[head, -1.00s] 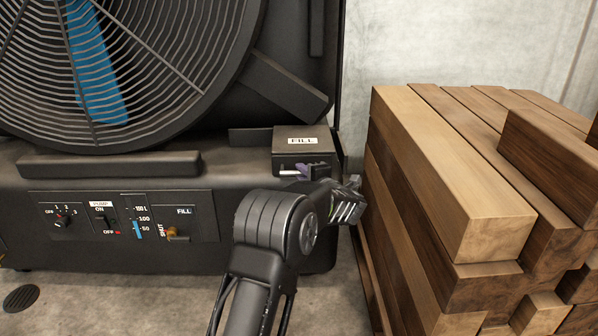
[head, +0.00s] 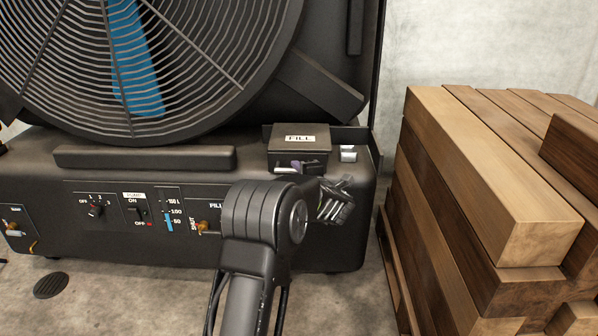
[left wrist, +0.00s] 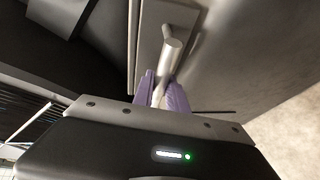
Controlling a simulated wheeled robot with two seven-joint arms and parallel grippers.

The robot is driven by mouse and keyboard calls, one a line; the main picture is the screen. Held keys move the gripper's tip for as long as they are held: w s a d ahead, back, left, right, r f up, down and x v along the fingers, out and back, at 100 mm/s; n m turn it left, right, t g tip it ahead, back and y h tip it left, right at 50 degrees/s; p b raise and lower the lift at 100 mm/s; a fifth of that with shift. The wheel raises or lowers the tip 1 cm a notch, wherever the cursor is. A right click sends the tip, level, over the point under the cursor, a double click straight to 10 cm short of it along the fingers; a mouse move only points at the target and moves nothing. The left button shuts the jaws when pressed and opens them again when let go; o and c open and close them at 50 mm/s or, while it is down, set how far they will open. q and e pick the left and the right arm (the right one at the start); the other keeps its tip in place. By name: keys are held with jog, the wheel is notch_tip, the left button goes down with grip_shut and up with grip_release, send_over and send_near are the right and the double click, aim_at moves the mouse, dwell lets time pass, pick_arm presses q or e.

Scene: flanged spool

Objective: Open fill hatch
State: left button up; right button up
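The fill hatch (head: 299,157) is a dark box-shaped cover labelled FILL on the right end of the machine's ledge. A small pale, metallic-looking part (head: 348,154) shows uncovered to its right. My left gripper (head: 298,168) is at the hatch's front face, partly hidden by my own wrist in the head view. In the left wrist view, the purple fingers (left wrist: 161,88) sit on both sides of a metal bar handle (left wrist: 173,48) and appear shut on it. My right gripper is in neither view.
A stack of wooden beams (head: 490,180) stands close to the right of the machine, with a narrow floor gap between. The control panel (head: 140,212) with switches is left of my arm. A large fan-like grille (head: 190,75) rises behind the ledge.

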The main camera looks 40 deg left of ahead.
pick_arm(q)
jog(key=o, duration=0.4)
jog(key=p+v, duration=0.2)
jog(key=v, duration=0.6)
dwell(0.5)
